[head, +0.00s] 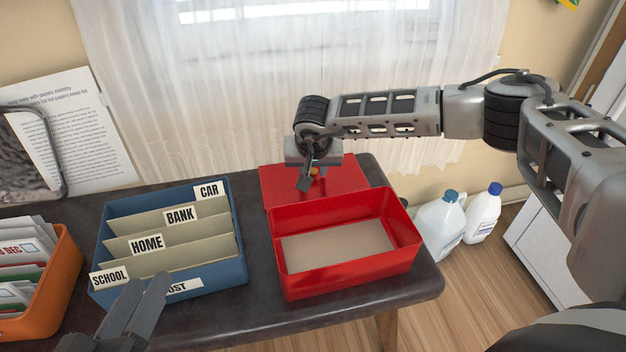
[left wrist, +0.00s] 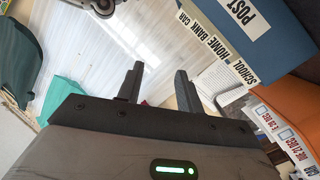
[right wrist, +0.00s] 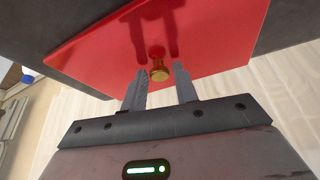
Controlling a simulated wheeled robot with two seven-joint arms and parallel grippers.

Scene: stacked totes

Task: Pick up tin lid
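The red tin lid (head: 345,180) lies behind the open red tin (head: 347,278) on the dark table. A small brass knob (right wrist: 159,72) stands on the lid in the right wrist view. My right gripper (head: 307,178) is over the lid at the knob. In the right wrist view its two fingers (right wrist: 160,85) are apart, one on each side of the knob, with no clear contact. My left gripper (head: 148,290) is at the front left by the blue file box. Its fingers (left wrist: 159,82) are apart with nothing between them.
A blue file box (head: 228,268) with labelled dividers stands left of the tin. An orange box (head: 62,275) of papers is at the far left. White bottles (head: 440,222) stand on the floor right of the table (head: 415,290). A white curtain (head: 220,90) hangs behind.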

